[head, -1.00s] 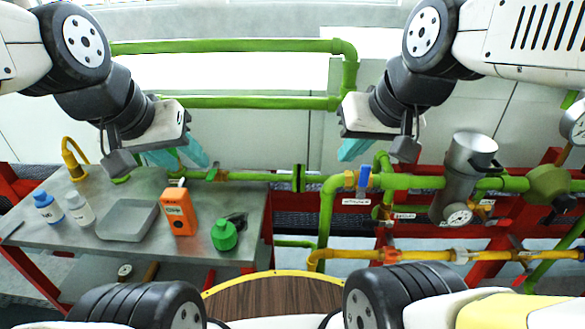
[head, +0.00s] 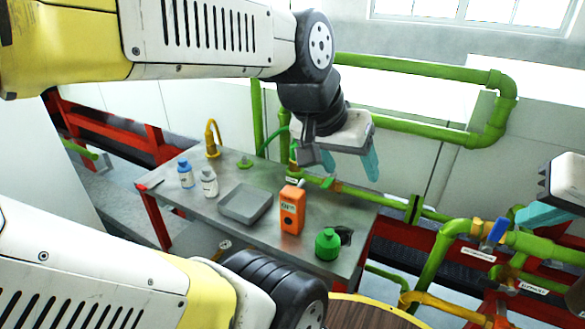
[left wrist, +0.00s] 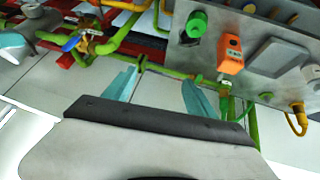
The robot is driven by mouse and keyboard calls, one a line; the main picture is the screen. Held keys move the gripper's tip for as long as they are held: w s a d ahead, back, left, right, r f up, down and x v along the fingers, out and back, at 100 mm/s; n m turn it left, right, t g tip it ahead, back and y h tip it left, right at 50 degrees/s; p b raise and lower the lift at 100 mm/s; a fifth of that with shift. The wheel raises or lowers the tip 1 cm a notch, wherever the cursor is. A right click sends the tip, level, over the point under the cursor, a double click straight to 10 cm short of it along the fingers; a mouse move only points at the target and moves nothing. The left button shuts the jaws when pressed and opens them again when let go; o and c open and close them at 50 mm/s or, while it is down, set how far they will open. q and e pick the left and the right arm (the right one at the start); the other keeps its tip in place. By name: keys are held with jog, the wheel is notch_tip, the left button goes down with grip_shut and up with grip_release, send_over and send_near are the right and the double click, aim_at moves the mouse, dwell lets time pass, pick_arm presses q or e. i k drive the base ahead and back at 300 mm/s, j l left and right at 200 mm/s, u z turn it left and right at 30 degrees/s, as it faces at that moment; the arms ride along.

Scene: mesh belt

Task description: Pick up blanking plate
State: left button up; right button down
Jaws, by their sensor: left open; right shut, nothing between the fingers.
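I cannot single out the blanking plate for certain. A small green round piece (head: 245,163) with a raised centre lies near the back edge of the metal bench (head: 222,238); it may be a flange. It also shows in the left wrist view (left wrist: 266,96). My left gripper (head: 350,172) is open and empty, above and behind the bench's right part; its two teal fingers (left wrist: 160,78) stand apart in the left wrist view. My right gripper (head: 545,214) is at the right edge, partly cut off, shut with nothing seen in it, near the pipes.
On the bench stand a blue-capped bottle (head: 186,174), a white bottle (head: 209,182), a grey tray (head: 262,207), an orange meter (head: 292,210) and a green container (head: 327,244). A yellow hooked pipe (head: 212,138) rises behind. Green pipes (head: 425,136) run behind my left gripper.

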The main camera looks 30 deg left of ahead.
aim_at(144, 188)
jog(key=u, duration=1.1)
jog(key=j+u, duration=0.2)
jog(key=j, duration=0.15)
jog(key=i+j+u, duration=0.15)
jog(key=j, duration=0.2)
jog(key=i+j+u, duration=0.2)
jog(key=j, duration=0.15)
jog(key=i+j+u, duration=0.15)
jog(key=j, duration=0.2)
jog(key=k, duration=0.05)
